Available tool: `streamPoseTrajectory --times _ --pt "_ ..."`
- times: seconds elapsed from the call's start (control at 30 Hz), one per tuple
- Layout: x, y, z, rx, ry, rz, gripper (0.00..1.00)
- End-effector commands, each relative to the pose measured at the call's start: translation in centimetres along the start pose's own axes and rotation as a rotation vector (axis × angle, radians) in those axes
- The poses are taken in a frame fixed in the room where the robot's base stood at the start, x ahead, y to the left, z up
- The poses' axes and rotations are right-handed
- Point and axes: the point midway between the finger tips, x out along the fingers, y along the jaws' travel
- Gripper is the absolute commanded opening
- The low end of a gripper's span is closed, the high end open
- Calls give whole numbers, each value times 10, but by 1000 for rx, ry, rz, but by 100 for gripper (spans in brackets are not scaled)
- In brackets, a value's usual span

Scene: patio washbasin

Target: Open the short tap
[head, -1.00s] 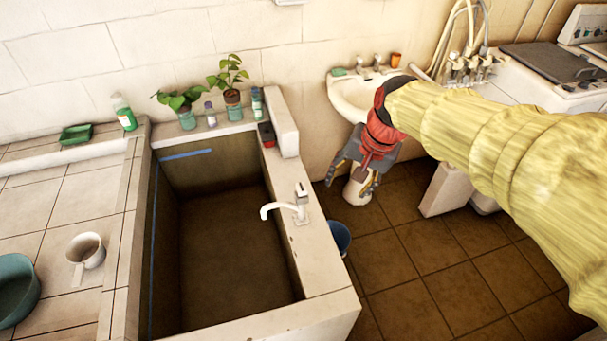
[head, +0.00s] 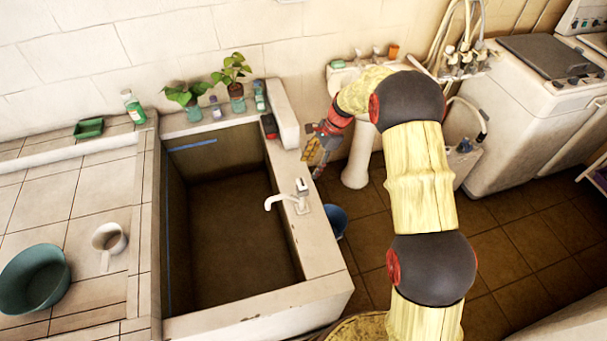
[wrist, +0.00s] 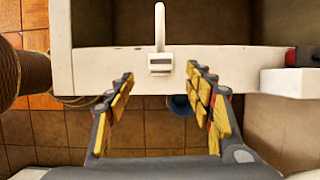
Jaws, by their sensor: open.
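A white tap (head: 301,193) stands on the right rim of the deep basin (head: 330,262), its spout reaching left over the basin. It also shows in the wrist view, with its square head (wrist: 160,63) and its spout (wrist: 159,25) pointing up the picture. My gripper (head: 315,160) is open and empty, beyond the tap in the head view, near the rim's outer side. In the wrist view my gripper (wrist: 160,76) has its fingers spread on either side of the tap's head, which lies between and just past the tips. They look apart from the tap.
Potted plants (head: 233,80) and small bottles line the basin's back ledge. A raised white block (head: 281,113) stands on the right rim. A blue bucket (head: 336,220) is on the floor beside the basin. A washbasin (head: 344,82) with small taps is at the back wall.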

Motion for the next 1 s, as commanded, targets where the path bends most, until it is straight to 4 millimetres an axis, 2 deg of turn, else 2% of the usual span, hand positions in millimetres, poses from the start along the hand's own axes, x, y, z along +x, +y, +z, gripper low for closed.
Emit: streamPoseTrajectory --times 0.17,0.63,0.8,1.0 --pt "14 -3 -2 31 -10 8 53" --pt "78 -2 -2 29 -10 8 53" --pt "86 -2 -1 28 -9 7 53" --pt "87 -2 -1 29 -9 6 53"
